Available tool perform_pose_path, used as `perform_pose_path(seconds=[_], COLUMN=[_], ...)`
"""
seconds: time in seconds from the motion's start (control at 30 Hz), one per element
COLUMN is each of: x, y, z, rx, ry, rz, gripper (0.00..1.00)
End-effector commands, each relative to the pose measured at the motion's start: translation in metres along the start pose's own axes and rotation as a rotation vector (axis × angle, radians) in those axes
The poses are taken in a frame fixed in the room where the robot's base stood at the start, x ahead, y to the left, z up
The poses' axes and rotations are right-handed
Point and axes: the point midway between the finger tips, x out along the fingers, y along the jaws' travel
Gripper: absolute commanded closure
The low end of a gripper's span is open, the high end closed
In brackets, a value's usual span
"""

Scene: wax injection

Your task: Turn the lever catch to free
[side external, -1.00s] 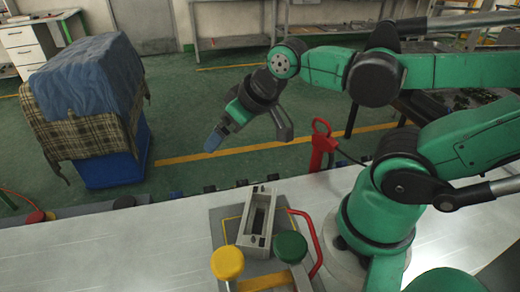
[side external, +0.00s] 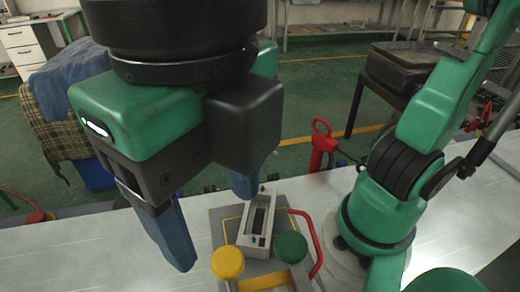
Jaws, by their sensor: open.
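My gripper (side external: 213,233) is large in the foreground at upper left, pointing down. Its two blue fingers are apart with nothing visible between them. Past it on the metal table stands a grey fixture (side external: 222,214). The fixture carries a grey box with a dark slot (side external: 246,228), a round yellow knob (side external: 227,262), a round green knob (side external: 290,247) and a bent red bar (side external: 318,242) on the right. I cannot tell which part is the lever catch or how it is set. The right finger appears just left of the box's far end, with no clear contact.
A red upright tool (side external: 321,145) stands behind the table's far edge. A blue bin under a cloth (side external: 62,85) is at left, partly hidden by my gripper. The metal table (side external: 70,255) is bare at front left.

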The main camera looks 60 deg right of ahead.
Motion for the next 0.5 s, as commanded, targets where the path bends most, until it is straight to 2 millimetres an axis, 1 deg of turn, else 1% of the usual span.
perform_pose_path(seconds=[0.07, 0.13, 0.3, 0.5], x=[0.001, 0.007, 0.030, 0.050], y=[0.001, 0.001, 0.001, 0.001], z=[-0.004, -0.004, -0.004, -0.004], rx=[-0.047, -0.054, -0.051, -0.049], ry=[0.004, 0.005, 0.004, 0.004], rz=[-0.008, -0.009, -0.006, -0.005], gripper=[0.35, 0.35, 0.35, 0.35])
